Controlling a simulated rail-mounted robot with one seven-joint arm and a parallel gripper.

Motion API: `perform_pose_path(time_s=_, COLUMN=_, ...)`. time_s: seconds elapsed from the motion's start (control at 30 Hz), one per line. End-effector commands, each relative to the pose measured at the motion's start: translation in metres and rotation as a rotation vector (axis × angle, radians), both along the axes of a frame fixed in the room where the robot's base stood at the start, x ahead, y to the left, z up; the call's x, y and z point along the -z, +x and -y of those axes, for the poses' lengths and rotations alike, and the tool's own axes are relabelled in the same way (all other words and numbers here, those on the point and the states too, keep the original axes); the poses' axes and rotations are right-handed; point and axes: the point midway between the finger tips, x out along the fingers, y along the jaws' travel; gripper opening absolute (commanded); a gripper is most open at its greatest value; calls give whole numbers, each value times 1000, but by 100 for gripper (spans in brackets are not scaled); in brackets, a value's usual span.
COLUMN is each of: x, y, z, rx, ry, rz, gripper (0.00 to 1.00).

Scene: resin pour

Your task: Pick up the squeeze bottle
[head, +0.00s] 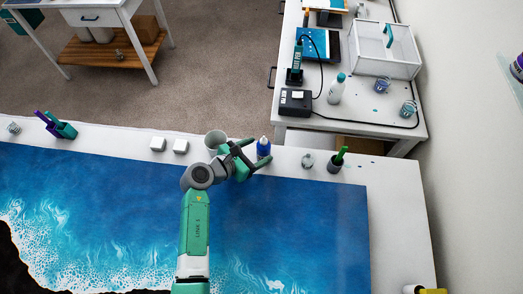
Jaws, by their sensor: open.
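A small blue bottle (263,148) with a white tip stands upright near the far edge of the white table, behind the blue resin panel. It looks like the squeeze bottle. My gripper (259,152) is open beside it, its fingers reaching toward the bottle from the left. The bottle appears at or between the fingertips; I cannot tell whether they touch it. The gripper partly hides the bottle's surroundings. A white bottle with a teal cap (336,89) stands on the separate bench at the upper right.
A grey cup (215,140) stands just left of my gripper. A small glass jar (308,161) and a dark cup with a green item (337,161) stand to the right. The blue resin panel (310,225) covers much of the table.

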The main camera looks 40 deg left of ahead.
Motion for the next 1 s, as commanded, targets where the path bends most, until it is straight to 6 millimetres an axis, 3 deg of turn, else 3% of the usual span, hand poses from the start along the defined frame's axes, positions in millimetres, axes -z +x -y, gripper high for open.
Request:
perform_pose_path(time_s=0.17, x=6, y=12, z=0, rx=1, ry=2, rz=-1, gripper=67)
perform_pose_path(time_s=0.43, x=25, y=51, z=-2, rx=1, ry=5, rz=-1, gripper=67)
perform_pose_path(time_s=0.67, x=26, y=54, z=-2, rx=1, ry=4, rz=-1, gripper=67)
perform_pose_path(time_s=0.7, x=26, y=54, z=-2, rx=1, ry=4, rz=-1, gripper=65)
perform_pose_path(time_s=0.93, x=26, y=54, z=-2, rx=0, ry=5, rz=-1, gripper=19)
perform_pose_path(time_s=1.0, x=25, y=54, z=-2, rx=0, ry=5, rz=-1, gripper=16)
